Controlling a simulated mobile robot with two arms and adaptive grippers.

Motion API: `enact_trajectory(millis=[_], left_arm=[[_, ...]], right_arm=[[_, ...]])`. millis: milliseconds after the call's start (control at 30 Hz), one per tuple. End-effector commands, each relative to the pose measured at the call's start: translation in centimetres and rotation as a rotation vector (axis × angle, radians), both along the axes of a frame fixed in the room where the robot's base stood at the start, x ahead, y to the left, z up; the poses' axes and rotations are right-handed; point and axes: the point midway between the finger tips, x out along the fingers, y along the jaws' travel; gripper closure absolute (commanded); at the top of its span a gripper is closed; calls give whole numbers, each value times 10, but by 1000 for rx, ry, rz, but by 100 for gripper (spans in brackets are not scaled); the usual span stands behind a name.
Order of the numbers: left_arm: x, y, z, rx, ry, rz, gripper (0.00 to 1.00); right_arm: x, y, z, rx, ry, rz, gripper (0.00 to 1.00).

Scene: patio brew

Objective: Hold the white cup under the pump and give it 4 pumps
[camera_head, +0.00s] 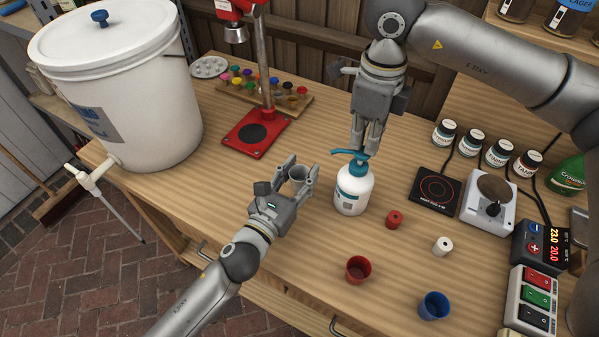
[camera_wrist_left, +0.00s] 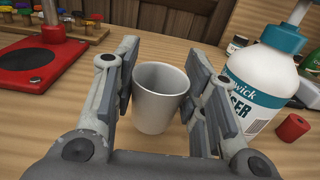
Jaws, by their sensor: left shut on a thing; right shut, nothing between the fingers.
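The white cup (camera_wrist_left: 160,98) is upright between the fingers of my left gripper (camera_head: 300,181), which is shut on it; in the head view the cup (camera_head: 298,176) shows left of the pump bottle. The white pump bottle (camera_head: 353,190) with a teal collar and teal pump head (camera_head: 350,157) stands on the wooden table. In the left wrist view the bottle (camera_wrist_left: 258,85) is just right of the cup, with a small gap. My right gripper (camera_head: 366,150) is shut and empty, pointing down with its fingertips at the pump head; I cannot tell if they touch it.
A red cup (camera_head: 357,269), a blue cup (camera_head: 433,306), a red weight-like piece (camera_head: 394,219) and a white one (camera_head: 442,246) stand in front. A red capper stand (camera_head: 255,132) and a white bucket (camera_head: 130,90) are at left. A hot plate (camera_head: 436,189) is at right.

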Motion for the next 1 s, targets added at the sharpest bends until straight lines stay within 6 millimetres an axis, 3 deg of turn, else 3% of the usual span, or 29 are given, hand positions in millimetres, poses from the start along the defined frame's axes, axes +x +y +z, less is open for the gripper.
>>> enact_trajectory(millis=[1000], left_arm=[[0,0,0,0,0,0,75]], right_arm=[[-1,0,-26,-1,4,1,100]])
